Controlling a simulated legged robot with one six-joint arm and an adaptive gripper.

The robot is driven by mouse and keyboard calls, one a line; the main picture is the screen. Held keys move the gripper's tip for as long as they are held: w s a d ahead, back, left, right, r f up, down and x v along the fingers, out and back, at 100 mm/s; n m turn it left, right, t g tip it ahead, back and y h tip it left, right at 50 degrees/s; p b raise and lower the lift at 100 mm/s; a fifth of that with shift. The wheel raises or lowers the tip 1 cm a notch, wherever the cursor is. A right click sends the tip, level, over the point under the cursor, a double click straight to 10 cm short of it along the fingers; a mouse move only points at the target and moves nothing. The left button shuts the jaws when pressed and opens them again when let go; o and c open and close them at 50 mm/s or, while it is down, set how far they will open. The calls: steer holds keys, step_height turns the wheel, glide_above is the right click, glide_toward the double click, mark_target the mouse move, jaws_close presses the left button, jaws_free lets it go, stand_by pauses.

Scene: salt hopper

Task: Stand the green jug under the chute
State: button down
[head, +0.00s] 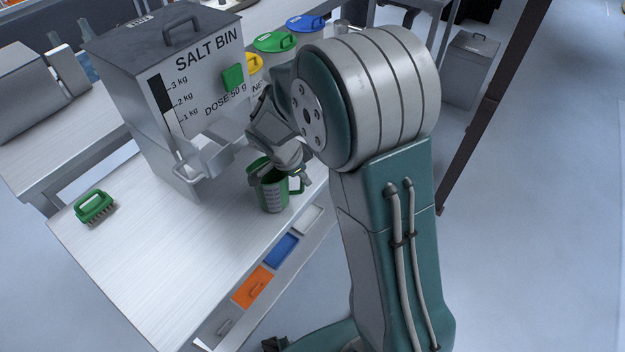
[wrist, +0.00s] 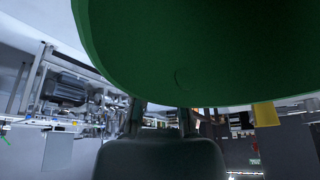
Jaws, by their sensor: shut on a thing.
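The green jug (head: 273,192) has a grey scale on its side and stands upright at the right part of the bench in the head view. My gripper (head: 277,170) is shut on the jug near its rim. In the wrist view the jug's green underside or wall (wrist: 190,50) fills the top of the picture. The metal chute (head: 208,156) sticks out from the front of the salt bin (head: 190,110), to the left of the jug. The jug is beside the chute, not under it. I cannot tell whether the jug touches the bench.
A green brush (head: 94,206) lies on the bench (head: 140,260) at the left. Tubs with green (head: 274,42) and blue (head: 305,24) lids stand behind my arm.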

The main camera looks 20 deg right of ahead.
steer(key=w+a, duration=0.4)
steer(key=w, duration=0.2)
steer(key=shift+a, duration=0.15)
stand_by(0.3)
steer(key=shift+f, duration=0.45)
stand_by(0.4)
steer(key=c, duration=0.6)
jaws_free()
steer(key=v, duration=0.7)
steer(key=shift+a+r, duration=0.1)
steer(key=s+d+r+n, duration=0.1)
steer(key=r, duration=0.1)
steer(key=s+r+n, duration=0.1)
steer(key=s+r, duration=0.1)
steer(key=s+d+r+n+y, duration=0.1)
steer(key=s+r, duration=0.1)
steer(key=shift+d+r+t, duration=0.35)
steer(key=shift+r+t, duration=0.05)
steer(key=s+d+r+n+t+y, duration=0.1)
steer(key=s+r+n, duration=0.1)
steer(key=s+n, duration=0.2)
steer(key=s+d+r+n+t+y, duration=0.1)
steer(key=s+r+n, duration=0.2)
steer(key=s, duration=0.7)
steer(key=s+d+r+n+t+y, duration=0.1)
steer(key=s+d+r+n+t, duration=0.1)
steer(key=s+n, duration=0.4)
steer(key=shift+s+r+n, duration=0.15)
steer(key=shift+s+n, duration=0.15)
steer(key=shift+s, duration=0.65)
